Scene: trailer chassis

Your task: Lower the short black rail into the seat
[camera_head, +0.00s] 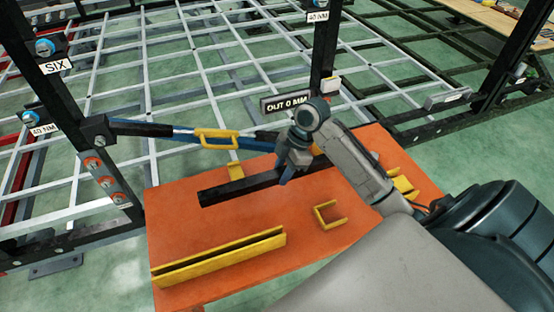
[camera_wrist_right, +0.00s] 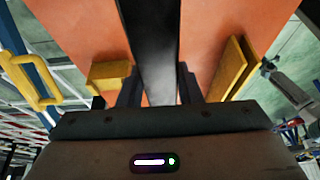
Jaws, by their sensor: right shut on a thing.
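The short black rail (camera_head: 235,187) lies level over the orange table top; I cannot tell whether it touches it. My right gripper (camera_head: 284,178) is shut on the rail near its middle, coming down from above. In the right wrist view the rail (camera_wrist_right: 150,45) runs between the two fingers (camera_wrist_right: 158,88). Yellow holders stand on the table: a long channel (camera_head: 220,256) in front, a small U-shaped bracket (camera_head: 326,215) to its right, and a bracket (camera_head: 235,171) behind the rail. I cannot tell which is the seat. My left gripper is not in view.
A blue bar (camera_head: 160,130) with a yellow handle (camera_head: 218,139) crosses behind the rail. A sign reading "OUT 0 MM" (camera_head: 286,103) stands by a black post. Another yellow piece (camera_head: 403,185) sits at the table's right. Table between rail and long channel is clear.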

